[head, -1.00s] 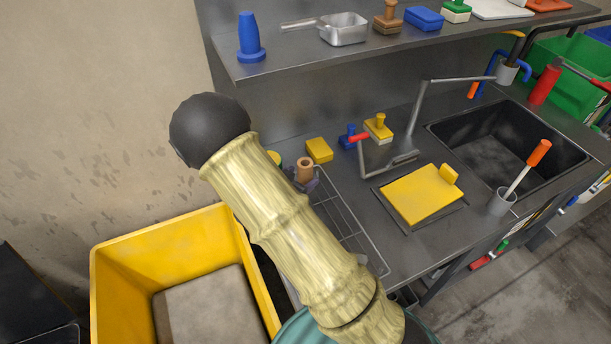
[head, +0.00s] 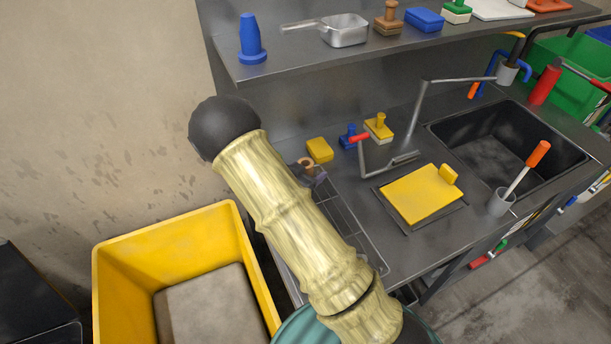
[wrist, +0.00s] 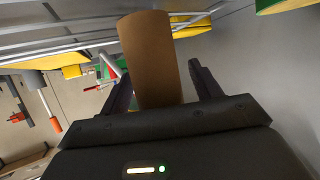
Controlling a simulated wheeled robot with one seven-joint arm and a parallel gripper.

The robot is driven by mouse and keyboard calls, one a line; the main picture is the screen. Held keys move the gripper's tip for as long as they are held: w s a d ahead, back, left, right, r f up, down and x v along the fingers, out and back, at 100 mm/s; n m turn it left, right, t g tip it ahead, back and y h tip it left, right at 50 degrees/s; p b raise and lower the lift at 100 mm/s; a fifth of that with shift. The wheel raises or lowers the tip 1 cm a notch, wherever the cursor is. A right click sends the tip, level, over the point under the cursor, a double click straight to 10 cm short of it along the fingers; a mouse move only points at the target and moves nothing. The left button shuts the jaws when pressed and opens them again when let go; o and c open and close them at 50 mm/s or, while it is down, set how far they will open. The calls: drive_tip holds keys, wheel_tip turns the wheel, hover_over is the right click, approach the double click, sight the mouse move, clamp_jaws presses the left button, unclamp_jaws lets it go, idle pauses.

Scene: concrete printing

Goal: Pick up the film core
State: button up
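The film core is a plain brown cardboard tube. In the wrist view the film core (wrist: 155,55) stands between the two dark fingers of my gripper (wrist: 160,69), its near end close to the palm. The fingers are apart; a gap shows at the right finger, and the tube lies nearer the left one. In the head view only the top of the film core (head: 307,161) shows, with its open end, beside the wire rack (head: 352,232). My arm hides the rest of it, and a dark bit of my gripper (head: 318,174) shows beside it.
A yellow sponge-like block (head: 319,150) and several stamp-like tools stand behind the core. A yellow board (head: 421,193) lies to the right, before the sink (head: 492,148). A bent metal arm (head: 385,160) rises nearby. A large yellow bin (head: 120,270) is at lower left.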

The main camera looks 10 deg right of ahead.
sight(309, 159)
drive_tip(key=c, duration=1)
wheel_tip(309, 159, up, 10)
drive_tip(key=shift+r, duration=0.1)
idle(0.4)
